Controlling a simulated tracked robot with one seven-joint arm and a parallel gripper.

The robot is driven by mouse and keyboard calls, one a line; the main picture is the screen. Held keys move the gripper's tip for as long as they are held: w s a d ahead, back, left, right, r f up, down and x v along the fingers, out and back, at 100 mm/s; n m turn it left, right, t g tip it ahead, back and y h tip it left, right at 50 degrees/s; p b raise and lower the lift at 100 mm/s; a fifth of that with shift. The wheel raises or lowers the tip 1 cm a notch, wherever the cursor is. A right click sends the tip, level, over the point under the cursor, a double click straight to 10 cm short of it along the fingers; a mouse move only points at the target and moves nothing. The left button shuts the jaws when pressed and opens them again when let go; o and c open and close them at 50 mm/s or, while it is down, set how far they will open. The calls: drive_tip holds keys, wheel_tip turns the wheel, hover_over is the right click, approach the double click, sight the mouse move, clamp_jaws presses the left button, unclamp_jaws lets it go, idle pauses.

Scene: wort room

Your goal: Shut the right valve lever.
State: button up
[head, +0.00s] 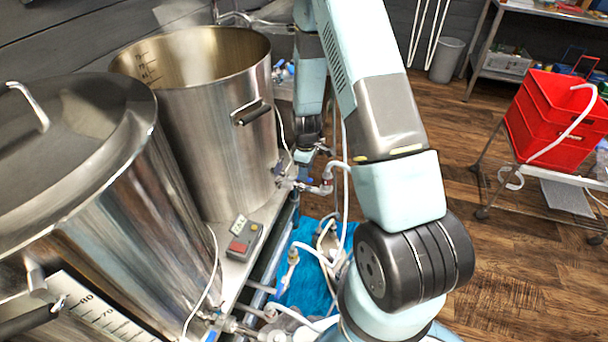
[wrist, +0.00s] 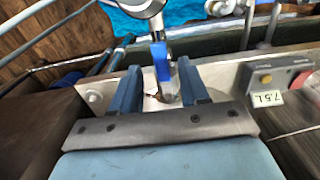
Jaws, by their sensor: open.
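The valve lever has a blue grip (wrist: 162,62) and shows in the wrist view, hanging from a round metal valve body (wrist: 141,6). My gripper (wrist: 157,58) is open, with one dark blue finger on each side of the lever. A gap shows between the lever and each finger, so I see no firm hold. In the head view my gripper (head: 302,157) is small and partly hidden, beside the tall open steel kettle (head: 215,135). The lever cannot be made out clearly there. A metal valve fitting with a white hose (head: 327,182) shows just right of my gripper.
A lidded steel kettle (head: 95,180) stands at the left. A grey control box (head: 241,238) sits on the bench between the kettles and also shows in the wrist view (wrist: 276,76). Hoses and a blue cloth (head: 308,275) lie below. Red crates (head: 555,120) stand right; the floor between is open.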

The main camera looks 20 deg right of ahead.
drive_tip(key=shift+f, duration=1)
clamp_jaws()
drive_tip(key=shift+w, duration=0.1)
